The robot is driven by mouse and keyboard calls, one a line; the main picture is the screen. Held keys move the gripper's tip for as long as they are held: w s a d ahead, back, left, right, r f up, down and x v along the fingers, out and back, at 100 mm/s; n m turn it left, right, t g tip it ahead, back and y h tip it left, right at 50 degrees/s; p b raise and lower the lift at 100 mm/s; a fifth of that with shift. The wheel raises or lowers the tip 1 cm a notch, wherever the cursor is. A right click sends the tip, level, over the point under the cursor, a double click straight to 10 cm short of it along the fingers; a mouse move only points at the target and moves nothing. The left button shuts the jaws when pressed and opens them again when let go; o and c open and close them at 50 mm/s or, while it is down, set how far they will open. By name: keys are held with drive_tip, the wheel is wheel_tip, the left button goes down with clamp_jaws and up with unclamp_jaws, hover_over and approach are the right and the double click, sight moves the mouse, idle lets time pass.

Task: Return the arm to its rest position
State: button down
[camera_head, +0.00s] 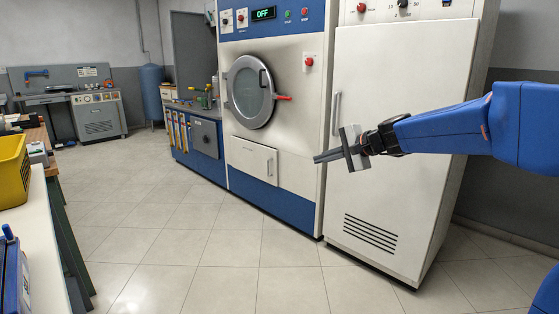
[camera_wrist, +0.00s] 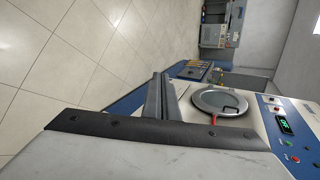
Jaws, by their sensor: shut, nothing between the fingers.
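My blue arm (camera_head: 440,126) reaches in from the right in the head view, in front of the tall white cabinet (camera_head: 405,90). My gripper (camera_head: 328,156) points left, with its fingers together and nothing between them. In the picture it overlaps the edge between the cabinet and the dry-cleaning machine (camera_head: 290,150); I cannot tell the exact gap. In the wrist view my gripper's fingers (camera_wrist: 159,97) also lie together, and the picture is turned sideways.
The machine has a round door (camera_head: 250,92), closed, and a display reading OFF. A table (camera_head: 45,230) with a yellow crate (camera_head: 14,185) stands at the left. A press unit (camera_head: 97,114) and a blue cylinder (camera_head: 152,92) stand far back. The tiled floor between is clear.

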drive_tip(key=s+d+f+n+g+h, duration=0.1)
drive_tip(key=s+d+f+n+h, duration=0.15)
drive_tip(key=s, duration=0.85)
drive_tip(key=s+d+f+n+g+h, duration=0.1)
drive_tip(key=s+d+f+n+g, duration=0.2)
drive_tip(key=s, duration=0.8)
drive_tip(key=s+d+f+n+h, duration=0.1)
drive_tip(key=s+d+f, duration=0.2)
drive_tip(key=s, duration=0.4)
drive_tip(key=s+d+f+n+h, duration=0.2)
drive_tip(key=s+d+f, duration=0.1)
drive_tip(key=s+f, duration=0.2)
drive_tip(key=s+d+f+n+h, duration=0.2)
drive_tip(key=s+d+f, duration=0.2)
drive_tip(key=s, duration=0.5)
drive_tip(key=shift+s+f, duration=0.25)
drive_tip(key=shift+f, duration=0.15)
